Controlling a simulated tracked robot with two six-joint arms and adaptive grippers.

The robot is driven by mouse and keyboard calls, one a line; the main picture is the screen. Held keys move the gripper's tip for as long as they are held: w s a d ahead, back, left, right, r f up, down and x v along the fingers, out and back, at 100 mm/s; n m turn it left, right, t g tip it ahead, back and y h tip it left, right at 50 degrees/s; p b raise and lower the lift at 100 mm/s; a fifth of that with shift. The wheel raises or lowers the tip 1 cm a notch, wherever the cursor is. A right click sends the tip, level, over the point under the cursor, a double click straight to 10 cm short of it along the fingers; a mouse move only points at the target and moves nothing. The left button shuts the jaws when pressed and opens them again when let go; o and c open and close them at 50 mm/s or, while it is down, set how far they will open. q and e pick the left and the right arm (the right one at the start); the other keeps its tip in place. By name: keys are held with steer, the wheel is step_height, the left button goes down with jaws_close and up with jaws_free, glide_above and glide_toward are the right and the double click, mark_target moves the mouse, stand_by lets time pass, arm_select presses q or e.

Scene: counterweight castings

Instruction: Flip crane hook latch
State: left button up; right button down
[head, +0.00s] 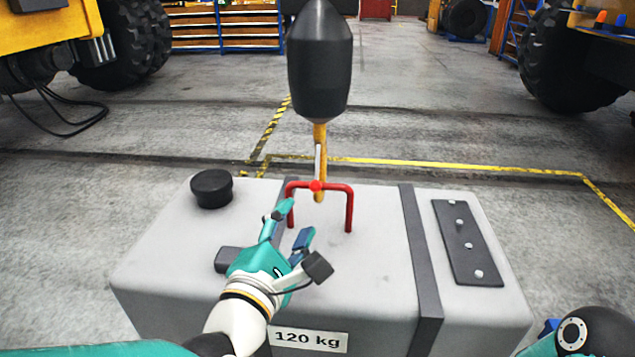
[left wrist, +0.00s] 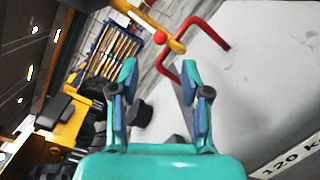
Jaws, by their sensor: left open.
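A yellow crane hook (head: 321,150) hangs below a black weight (head: 320,62). A thin pale strip, perhaps the latch (head: 317,160), runs along its left side, and a red ball (head: 316,186) sits low on it. The hook's lower end is at the crossbar of a red lifting handle (head: 350,212); whether it passes under the bar is unclear. My left gripper (head: 296,219) is open and empty, just left of and in front of the hook. The left wrist view shows the hook (left wrist: 150,25), red ball (left wrist: 159,37) and handle (left wrist: 206,32) beyond the open fingertips (left wrist: 159,66).
The handle stands on a grey counterweight block (head: 370,290) marked 120 kg. A black knob (head: 211,188), dark strap (head: 420,260) and bolted plate (head: 466,243) are on it. Part of my right arm is at bottom right. Open floor lies behind; yellow vehicles stand at both sides.

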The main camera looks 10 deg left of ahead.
mark_target(314, 190)
arm_select(q)
steer(key=w, duration=0.3)
steer(key=w+d, duration=0.1)
steer(key=w, duration=0.3)
steer(key=w+d+p, duration=0.1)
steer(key=w, duration=0.3)
steer(key=shift+d, duration=0.1)
